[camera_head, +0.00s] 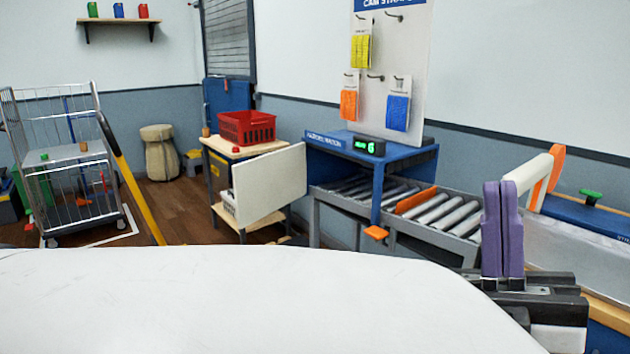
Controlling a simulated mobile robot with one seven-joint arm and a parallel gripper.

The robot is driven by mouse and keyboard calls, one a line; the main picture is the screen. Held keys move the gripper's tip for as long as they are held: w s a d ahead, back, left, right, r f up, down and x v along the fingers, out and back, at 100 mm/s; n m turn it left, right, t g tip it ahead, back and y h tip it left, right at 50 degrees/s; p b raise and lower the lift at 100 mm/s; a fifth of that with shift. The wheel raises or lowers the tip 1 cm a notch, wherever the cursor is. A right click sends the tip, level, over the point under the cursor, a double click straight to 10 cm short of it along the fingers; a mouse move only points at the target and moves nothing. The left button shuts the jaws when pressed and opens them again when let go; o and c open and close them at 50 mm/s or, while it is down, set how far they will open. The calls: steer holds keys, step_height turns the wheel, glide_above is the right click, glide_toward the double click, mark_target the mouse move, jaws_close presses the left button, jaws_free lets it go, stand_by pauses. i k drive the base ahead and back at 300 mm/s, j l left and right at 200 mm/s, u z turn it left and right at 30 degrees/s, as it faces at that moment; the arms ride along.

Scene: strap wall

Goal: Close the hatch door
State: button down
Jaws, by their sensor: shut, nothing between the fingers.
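A flat cream panel (270,184), which looks like the hatch door, stands upright and swung out from the left side of a blue-framed station (340,143). Its right edge meets the frame, and a small dark part shows at its left edge. The station's front side stands open over rollers. My gripper (502,190), with purple fingers pointing up, is at the lower right, close to my camera. Its fingers are together with nothing between them. It is well to the right of the panel and apart from it.
A roller conveyor (440,212) runs right from the station, with an orange piece (415,199) on it. A wooden stand with a red crate (246,127) is behind the panel. A wire cart (70,160) stands left. Open floor (170,205) lies between cart and stand.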

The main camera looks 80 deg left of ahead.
mark_target(270, 181)
steer(key=k+j+u, duration=0.35)
steer(key=j, duration=0.9)
steer(key=j+u, duration=0.35)
steer(key=j, duration=0.9)
steer(key=j+u, duration=0.35)
steer(key=j, duration=1.35)
steer(key=k+j, duration=0.7)
steer(key=j, duration=0.1)
